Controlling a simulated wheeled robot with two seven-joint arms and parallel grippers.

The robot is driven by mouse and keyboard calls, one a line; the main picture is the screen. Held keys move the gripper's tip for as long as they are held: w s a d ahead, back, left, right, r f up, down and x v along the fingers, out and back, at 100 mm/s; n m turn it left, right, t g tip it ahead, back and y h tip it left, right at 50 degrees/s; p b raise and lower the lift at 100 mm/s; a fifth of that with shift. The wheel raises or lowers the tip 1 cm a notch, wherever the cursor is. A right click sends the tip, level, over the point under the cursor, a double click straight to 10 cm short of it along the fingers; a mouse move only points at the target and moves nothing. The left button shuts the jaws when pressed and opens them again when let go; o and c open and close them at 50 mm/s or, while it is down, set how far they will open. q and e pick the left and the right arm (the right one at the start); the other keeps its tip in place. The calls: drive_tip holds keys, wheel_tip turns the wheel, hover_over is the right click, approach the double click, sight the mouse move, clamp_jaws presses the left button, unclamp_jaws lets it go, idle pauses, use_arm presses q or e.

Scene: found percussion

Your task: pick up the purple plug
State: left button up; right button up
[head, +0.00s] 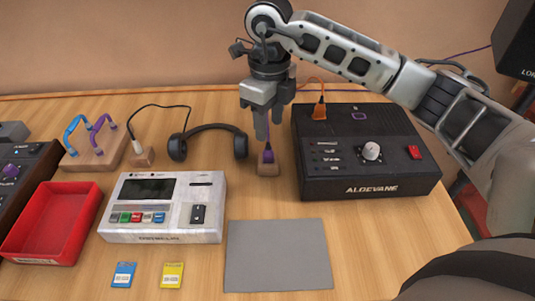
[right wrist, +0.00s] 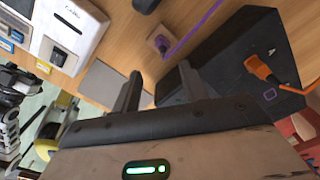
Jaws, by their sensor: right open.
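The purple plug (head: 268,155) stands upright in a small wooden block (head: 268,169) on the table, just left of the black box. In the right wrist view the purple plug (right wrist: 161,44) shows beyond the fingertips, with a purple cord running off from it. My right gripper (head: 268,137) is open and empty, its fingers pointing down just above and around the top of the plug in the head view. I cannot tell whether the fingers touch it. The right gripper (right wrist: 160,85) also shows open in the wrist view.
The black box (head: 400,187) with an orange plug (head: 319,110) stands close on the right. Headphones (head: 210,130) and a white device (head: 165,235) are on the left, with a red tray (head: 92,225) further left. A grey mat (head: 278,255) lies in front.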

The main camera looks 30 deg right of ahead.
sight(268, 148)
wheel_tip(268, 148, down, 4)
drive_tip(key=shift+r, duration=0.1)
drive_tip(key=shift+w+d+f+p, duration=0.1)
drive_tip(key=shift+w+f+p, duration=0.05)
drive_tip(key=shift+f, duration=0.75)
drive_tip(key=shift+w+f+p, duration=0.15)
drive_tip(key=shift+f+p, duration=0.05)
drive_tip(key=shift+f, duration=0.75)
drive_tip(key=shift+w+d+f+p, duration=0.1)
drive_tip(key=shift+w+f+p, duration=0.05)
drive_tip(key=shift+f, duration=0.75)
clamp_jaws()
